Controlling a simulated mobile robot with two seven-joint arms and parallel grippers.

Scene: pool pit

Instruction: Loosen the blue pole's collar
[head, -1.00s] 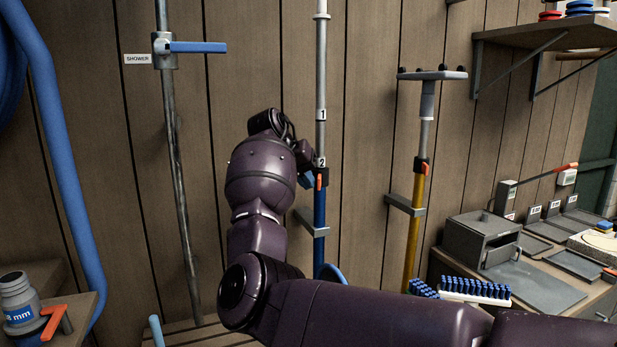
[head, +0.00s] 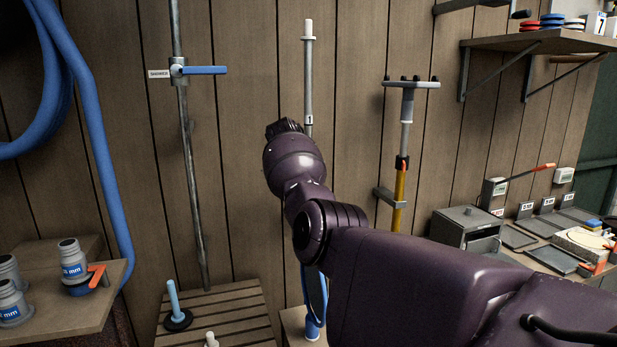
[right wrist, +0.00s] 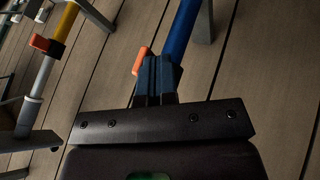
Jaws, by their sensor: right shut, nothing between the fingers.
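The blue pole has a grey upper tube (head: 308,75) and a blue lower end (head: 314,312); my right arm hides its middle and collar in the head view. In the right wrist view, the blue tube (right wrist: 182,35) runs up just right of my right gripper (right wrist: 157,60). The gripper's fingers are shut and empty. An orange lever (right wrist: 140,61) sits right beside the fingertips, on their left. The fingers cover the collar behind, and I cannot tell whether they touch the lever or how far it is turned. My left gripper is out of view.
A yellow pole (head: 399,185) with its own orange lever stands to the right, held by a wall bracket. A shower pipe with a blue handle (head: 205,70) is on the left. A workbench with a grey box (head: 466,228) is at right.

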